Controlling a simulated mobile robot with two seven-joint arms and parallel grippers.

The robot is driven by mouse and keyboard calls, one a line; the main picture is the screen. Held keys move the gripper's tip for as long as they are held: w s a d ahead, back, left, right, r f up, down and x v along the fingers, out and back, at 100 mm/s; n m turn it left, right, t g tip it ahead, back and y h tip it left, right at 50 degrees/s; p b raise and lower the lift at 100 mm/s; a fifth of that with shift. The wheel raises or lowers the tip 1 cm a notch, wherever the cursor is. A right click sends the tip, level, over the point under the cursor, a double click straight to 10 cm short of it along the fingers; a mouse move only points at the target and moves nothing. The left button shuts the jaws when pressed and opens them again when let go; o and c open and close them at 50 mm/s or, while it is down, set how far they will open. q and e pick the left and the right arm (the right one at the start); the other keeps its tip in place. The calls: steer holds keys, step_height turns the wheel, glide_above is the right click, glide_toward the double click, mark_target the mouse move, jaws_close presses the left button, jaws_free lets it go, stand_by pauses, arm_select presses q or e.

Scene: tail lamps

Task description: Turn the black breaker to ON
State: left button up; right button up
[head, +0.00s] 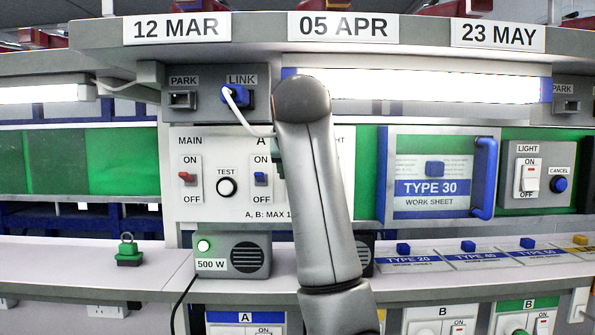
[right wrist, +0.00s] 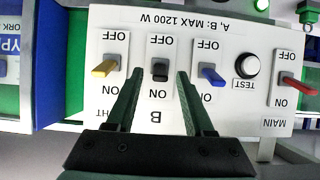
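The black breaker (right wrist: 159,69) shows in the right wrist view, where the panel is upside down. It sits above the letter B, between its OFF and ON labels; I cannot tell surely which way its lever is tilted. My right gripper (right wrist: 160,76) is open, with one dark green finger on each side of the breaker and a visible gap to it. In the head view my right arm hides the breaker and most of the gripper. My left gripper is not in view.
A yellow breaker (right wrist: 105,66) and a blue breaker (right wrist: 211,75) flank the black one. Beyond are the TEST button (right wrist: 247,65) and the red MAIN breaker (head: 187,177). Below the panel, a 500 W box (head: 232,254) shows a lit green lamp. A worksheet door (head: 433,205) stands right.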

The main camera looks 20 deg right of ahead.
steer(key=b+v, duration=0.3)
steer(key=v, duration=0.9)
steer(key=shift+s+r, duration=0.15)
steer(key=shift+s, duration=0.1)
